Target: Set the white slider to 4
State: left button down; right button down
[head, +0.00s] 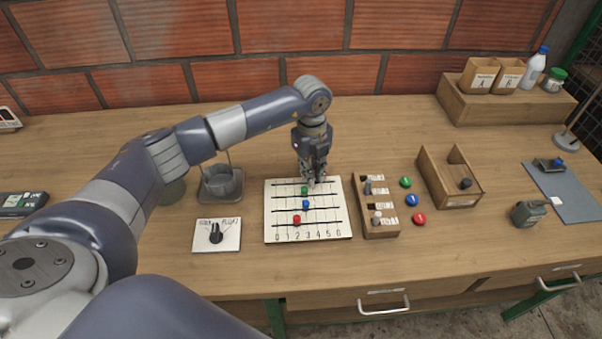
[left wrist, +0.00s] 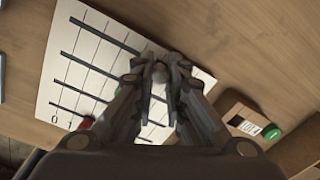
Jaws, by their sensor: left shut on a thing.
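The white slider board (head: 272,205) lies flat on the table, with several dark horizontal tracks and a 0 to 6 scale along its near edge. My left gripper (head: 313,180) points down at the farthest track, right of the board's middle. In the left wrist view its fingers (left wrist: 160,85) are shut on a pale round knob, the white slider (left wrist: 160,73). The fingers largely hide it, so its exact scale mark cannot be read. The green slider (head: 304,191), blue slider (head: 306,205) and red slider (head: 297,220) sit on the nearer tracks. My right gripper is out of view.
A wooden switch box (head: 377,232) stands just right of the board, with green, blue and red buttons (head: 411,200) beyond it. A rotary knob plate (head: 217,235) and a grey cup (head: 222,182) are to the left. A brick wall closes the back.

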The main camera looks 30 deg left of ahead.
pick_arm(q)
jog(key=shift+r, duration=0.1)
jog(key=c, duration=1.5)
grip_release()
jog(key=shift+c, duration=0.2)
jog(key=shift+s+a+r, duration=0.1)
jog(key=shift+s+r, duration=0.05)
jog(key=shift+r, duration=3.85)
